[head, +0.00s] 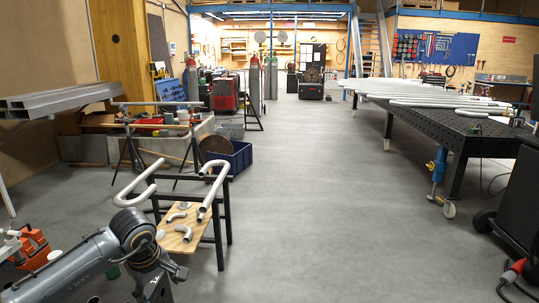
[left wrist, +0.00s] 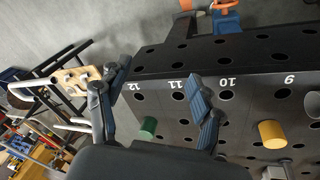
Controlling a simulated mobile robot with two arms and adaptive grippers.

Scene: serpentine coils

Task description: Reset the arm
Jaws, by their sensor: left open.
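My left arm enters the head view at the lower left, bent at a round grey joint. My left gripper (left wrist: 153,85) shows in the left wrist view with its two dark fingers spread apart and nothing between them. It is over a black perforated table (left wrist: 160,68) with numbers along its edge. A green peg (left wrist: 148,127) and a yellow peg (left wrist: 272,134) stand on that table, apart from the fingers. My right gripper is in neither view.
A black stand (head: 219,235) with a wooden board (head: 172,242), pipe elbows and bent white tubes stands close beyond my left arm. A blue crate (head: 238,160) is behind it. A long dark table (head: 440,125) with white coils is at the right. The middle floor is clear.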

